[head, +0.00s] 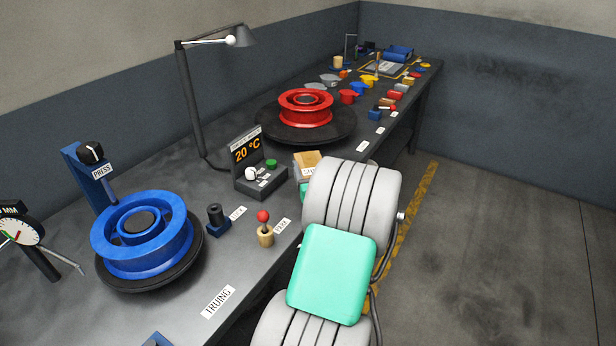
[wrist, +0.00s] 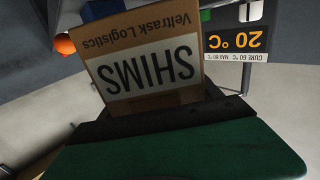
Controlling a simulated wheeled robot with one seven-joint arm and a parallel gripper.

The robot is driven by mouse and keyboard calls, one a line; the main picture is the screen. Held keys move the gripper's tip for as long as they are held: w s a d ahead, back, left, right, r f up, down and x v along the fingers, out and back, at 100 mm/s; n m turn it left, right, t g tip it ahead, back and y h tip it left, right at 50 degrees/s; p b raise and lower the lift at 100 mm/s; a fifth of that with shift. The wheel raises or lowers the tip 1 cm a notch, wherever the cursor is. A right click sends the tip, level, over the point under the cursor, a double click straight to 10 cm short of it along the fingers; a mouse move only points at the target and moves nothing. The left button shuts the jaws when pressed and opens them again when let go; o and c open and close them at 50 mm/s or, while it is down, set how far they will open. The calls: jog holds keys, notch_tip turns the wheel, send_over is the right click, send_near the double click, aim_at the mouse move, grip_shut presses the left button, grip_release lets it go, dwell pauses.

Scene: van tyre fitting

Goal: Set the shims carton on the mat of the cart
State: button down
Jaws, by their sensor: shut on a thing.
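The shims carton (wrist: 148,62) is a brown cardboard box with a white SHIMS label, seen upside down and close in the wrist view. In the head view only its top part (head: 308,160) shows, by the bench's front edge, right of the 20 °C control box. My gripper (wrist: 165,115) is shut on the carton, with its dark jaw parts against the carton's near end. In the head view my arm hides most of the gripper. I cannot make out the cart or its mat in either view.
The control box (head: 260,178) stands close left of the carton. A red wheel (head: 305,108) lies on a dark turntable behind it, and a blue wheel (head: 142,235) at the left. A black lamp (head: 190,100) rises from the bench. The floor (head: 500,230) at right is clear.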

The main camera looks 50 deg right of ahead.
jog(key=shift+w+a+f, duration=0.15)
jog(key=shift+w, duration=0.15)
jog(key=shift+w+a+f, duration=0.1)
jog(key=shift+w+f, duration=0.1)
jog(key=shift+f, duration=1.6)
jog(key=shift+f, duration=0.15)
jog(key=shift+c, duration=0.7)
grip_release()
jog(key=shift+f, duration=0.1)
